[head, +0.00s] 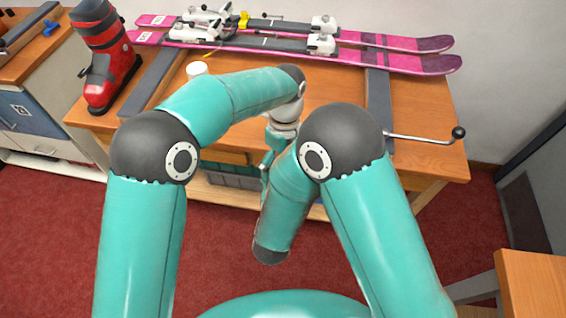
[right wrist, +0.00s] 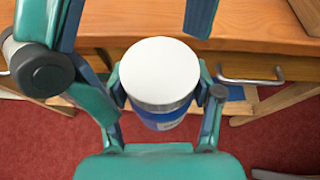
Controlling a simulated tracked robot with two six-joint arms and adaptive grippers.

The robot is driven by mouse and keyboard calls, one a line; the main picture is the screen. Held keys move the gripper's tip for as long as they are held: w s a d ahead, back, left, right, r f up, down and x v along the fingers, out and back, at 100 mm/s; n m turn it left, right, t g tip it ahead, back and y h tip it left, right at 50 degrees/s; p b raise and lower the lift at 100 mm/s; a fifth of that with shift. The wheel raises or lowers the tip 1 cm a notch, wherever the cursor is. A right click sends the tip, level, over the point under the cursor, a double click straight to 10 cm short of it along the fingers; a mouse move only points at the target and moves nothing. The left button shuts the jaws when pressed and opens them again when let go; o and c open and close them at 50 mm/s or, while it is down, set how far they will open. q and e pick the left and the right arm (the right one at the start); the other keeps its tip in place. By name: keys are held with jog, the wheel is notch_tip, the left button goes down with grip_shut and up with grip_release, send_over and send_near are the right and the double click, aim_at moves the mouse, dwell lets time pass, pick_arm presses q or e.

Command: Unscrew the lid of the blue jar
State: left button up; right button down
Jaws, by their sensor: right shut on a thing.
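The blue jar (right wrist: 165,119) with its round white lid (right wrist: 160,70) shows in the right wrist view. The lid sits on top of the jar. My right gripper (right wrist: 162,98) is shut on the jar's body, one finger on each side. The jar is held in front of the bench edge. My left gripper (head: 279,142) points down in the head view, partly hidden by my right arm. In the right wrist view its fingers show apart, at the upper left and top, close to the lid. Whether they touch the lid cannot be seen. The jar is hidden in the head view.
The wooden bench (head: 425,130) carries pink skis (head: 405,62) at the back and a red ski boot (head: 105,55) at the left. A white round-topped object (head: 196,69) stands behind my left arm. A crank handle (head: 425,138) sticks out at the right.

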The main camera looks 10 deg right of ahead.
pick_arm(q)
jog(key=c, duration=1.4)
jog(key=n+h, duration=0.1)
jog(key=n, duration=0.3)
jog(key=shift+a+n, duration=0.1)
jog(key=shift+n, duration=0.3)
jog(key=n, duration=0.4)
jog(key=shift+a+n+h, duration=0.1)
jog(key=shift+n+h, duration=0.3)
jog(key=n, duration=0.4)
jog(key=shift+s+r+n+t, duration=0.1)
jog(key=shift+n+t, duration=0.2)
jog(key=shift+t, duration=0.1)
jog(key=n+t, duration=0.1)
jog(key=n, duration=0.5)
jog(key=shift+s+h, duration=0.1)
jog(key=shift+h, duration=0.3)
jog(key=o, duration=1.3)
jog(key=shift+c, duration=0.2)
